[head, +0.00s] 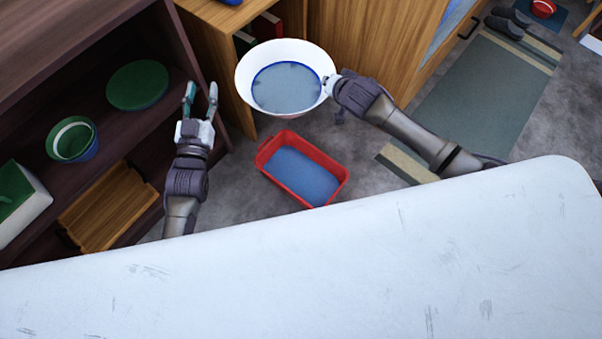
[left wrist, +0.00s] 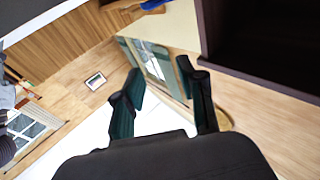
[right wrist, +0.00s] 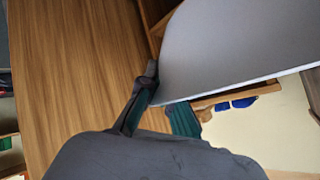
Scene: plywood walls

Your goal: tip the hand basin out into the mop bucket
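The hand basin (head: 247,76) is a white round bowl with a blue ring inside and grey-blue content, probably water. My right gripper (head: 331,84) is shut on the basin's right rim and holds it up, roughly level. In the right wrist view the basin's pale outer wall (right wrist: 225,50) rises from between the fingertips (right wrist: 165,105). The mop bucket appears to be the red rectangular tub (head: 328,161) with a blue inside, on the floor below and in front of the basin. My left gripper (head: 201,93) is open and empty, left of the basin; its fingers also stand apart in the left wrist view (left wrist: 160,85).
A dark shelf (head: 110,57) at left holds a green disc (head: 138,85), a green-and-blue pot (head: 72,139) and a wooden rack (head: 108,207). A wooden cabinet (head: 365,40) stands behind. A white surface (head: 300,270) fills the foreground. A mat (head: 480,95) lies at right.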

